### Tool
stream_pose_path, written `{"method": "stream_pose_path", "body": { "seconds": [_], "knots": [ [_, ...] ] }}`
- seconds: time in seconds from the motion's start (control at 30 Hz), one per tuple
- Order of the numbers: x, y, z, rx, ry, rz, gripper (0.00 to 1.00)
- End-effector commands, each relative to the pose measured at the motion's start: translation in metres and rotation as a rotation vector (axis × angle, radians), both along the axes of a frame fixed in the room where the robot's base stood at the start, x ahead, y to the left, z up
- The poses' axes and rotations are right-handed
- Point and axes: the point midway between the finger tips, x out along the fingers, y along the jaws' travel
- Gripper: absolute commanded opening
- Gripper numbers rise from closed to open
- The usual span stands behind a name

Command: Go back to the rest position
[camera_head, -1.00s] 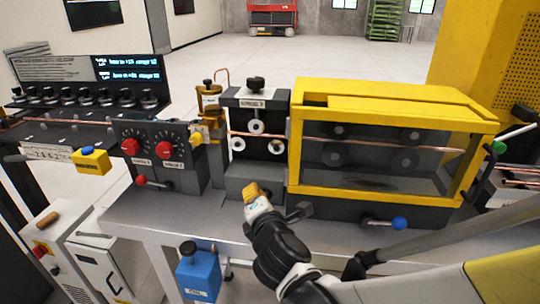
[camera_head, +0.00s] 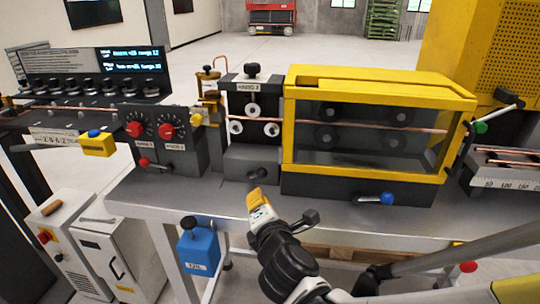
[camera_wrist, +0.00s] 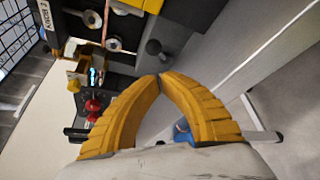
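My gripper (camera_head: 256,194) is in front of the bench, below the roller unit. In the wrist view its yellow fingers (camera_wrist: 160,77) meet at the tips with nothing visible between them, so it is shut and empty. A thin copper tube (camera_head: 262,121) runs level through the roller unit (camera_head: 252,130) and the yellow-framed guard box (camera_head: 370,178). The roller unit's rollers also show in the wrist view (camera_wrist: 114,44), at the upper left.
The grey bench top (camera_head: 160,196) spreads beneath the machines. A blue-tipped lever (camera_head: 387,198) sticks out under the guard box. Red knobs (camera_head: 134,129) are on the left unit. A white cabinet (camera_head: 105,262) stands lower left.

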Motion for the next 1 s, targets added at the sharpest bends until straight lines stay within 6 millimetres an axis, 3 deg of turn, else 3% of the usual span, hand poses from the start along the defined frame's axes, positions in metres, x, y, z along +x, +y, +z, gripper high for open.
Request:
{"method": "stream_pose_path", "body": {
  "seconds": [0.4, 0.53, 0.67, 0.77, 0.9, 1.0],
  "knots": [
    [-0.003, -0.002, -0.002, 0.001, -0.001, -0.001, 0.0],
    [0.0, -0.022, 0.0, 0.072, 0.046, -0.06, 0.0],
    [-0.002, -0.085, 0.001, 0.32, 0.196, -0.268, 0.0],
    [-0.02, -0.148, -0.002, 0.615, 0.345, -0.51, 0.0],
    [-0.068, -0.215, -0.012, 1.053, 0.515, -0.86, 0.0],
    [-0.107, -0.241, -0.02, 1.33, 0.599, -1.076, 0.0]
  ]
}}
